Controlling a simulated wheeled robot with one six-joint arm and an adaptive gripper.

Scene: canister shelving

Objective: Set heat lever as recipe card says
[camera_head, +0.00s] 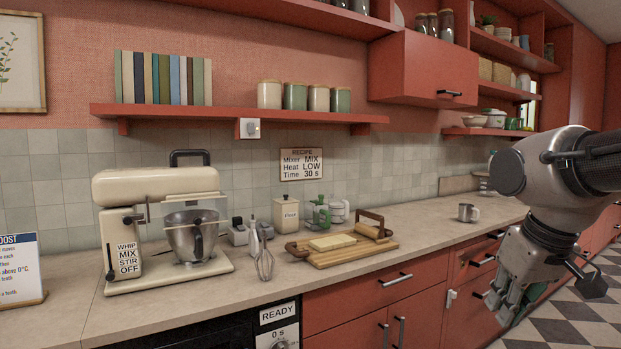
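The recipe card (302,164) hangs on the tiled wall and reads Mixer MIX, Heat LOW, Time 30 s. I cannot make out a lever marked for heat. The cream stand mixer (155,190) stands at the left of the counter, with a label reading WHIP, MIX, STIR, OFF and a dark knob beside it. Below the counter, a panel (278,316) reads READY and 0 s above a knob cut off by the frame. My gripper (503,308) hangs at the right, in front of the drawers and apart from the mixer and panel. Its finger opening is not clear.
A whisk (265,264), a wooden board (341,250) with a pale block and a cream canister (286,214) stand mid-counter. A shelf (215,113) with books and jars runs above. The front counter edge is mostly clear.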

